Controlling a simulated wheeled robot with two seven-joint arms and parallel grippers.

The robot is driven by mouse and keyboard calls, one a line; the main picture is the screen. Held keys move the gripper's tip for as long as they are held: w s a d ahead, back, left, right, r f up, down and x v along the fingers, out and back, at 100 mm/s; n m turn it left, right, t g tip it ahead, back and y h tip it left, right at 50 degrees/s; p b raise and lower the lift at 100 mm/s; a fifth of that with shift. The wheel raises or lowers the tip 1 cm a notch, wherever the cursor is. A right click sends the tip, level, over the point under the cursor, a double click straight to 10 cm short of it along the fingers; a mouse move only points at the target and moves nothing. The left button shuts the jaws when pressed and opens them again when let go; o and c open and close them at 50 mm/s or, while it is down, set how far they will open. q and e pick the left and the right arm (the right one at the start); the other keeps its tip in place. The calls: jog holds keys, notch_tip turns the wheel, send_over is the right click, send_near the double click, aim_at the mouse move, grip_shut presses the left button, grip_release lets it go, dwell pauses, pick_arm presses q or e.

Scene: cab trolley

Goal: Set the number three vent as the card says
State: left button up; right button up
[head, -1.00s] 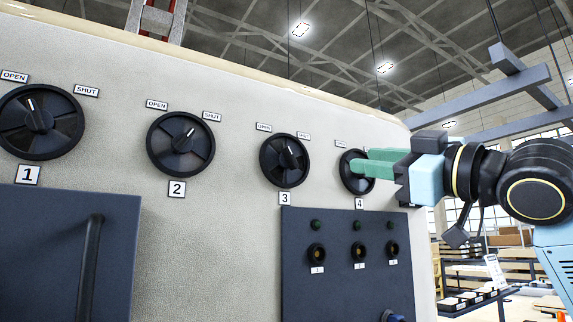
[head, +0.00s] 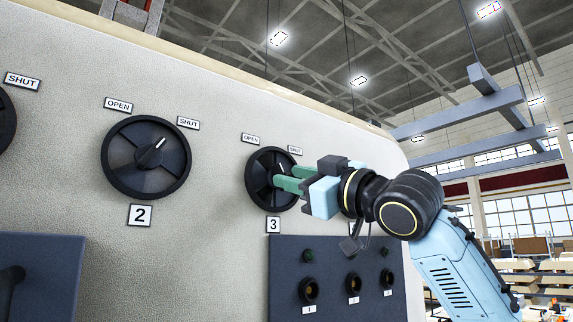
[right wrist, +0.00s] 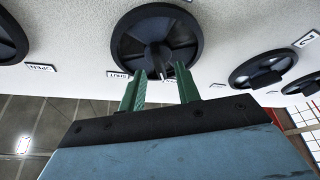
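The number three vent (head: 260,162) is a round black dial with a knob across its middle, between an OPEN label (head: 251,139) and a SHUT label (head: 295,150). Its number plate (head: 273,225) is below. My right gripper (head: 281,178) has its green fingers in front of this dial and hides part of the knob. In the right wrist view the two fingers (right wrist: 160,88) are apart, with the knob (right wrist: 156,58) at the gap between their tips. I cannot tell whether they touch it. The knob points roughly up, between the labels. My left gripper is not in view. No readable card shows.
The number two vent (head: 125,155) is to the left, its pointer turned toward SHUT. A dark panel (head: 285,255) with several small sockets and green lamps is below the number three vent. Another dark panel with a handle (head: 50,270) is at lower left. Open hall lies right.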

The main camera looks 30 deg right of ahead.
jog(key=shift+w+a+r, duration=0.15)
jog(key=shift+w+r, duration=0.15)
jog(key=shift+w, duration=0.55)
jog(key=shift+w+a+p, duration=0.1)
jog(key=shift+w+p, duration=0.1)
jog(key=shift+p, duration=0.1)
grip_shut()
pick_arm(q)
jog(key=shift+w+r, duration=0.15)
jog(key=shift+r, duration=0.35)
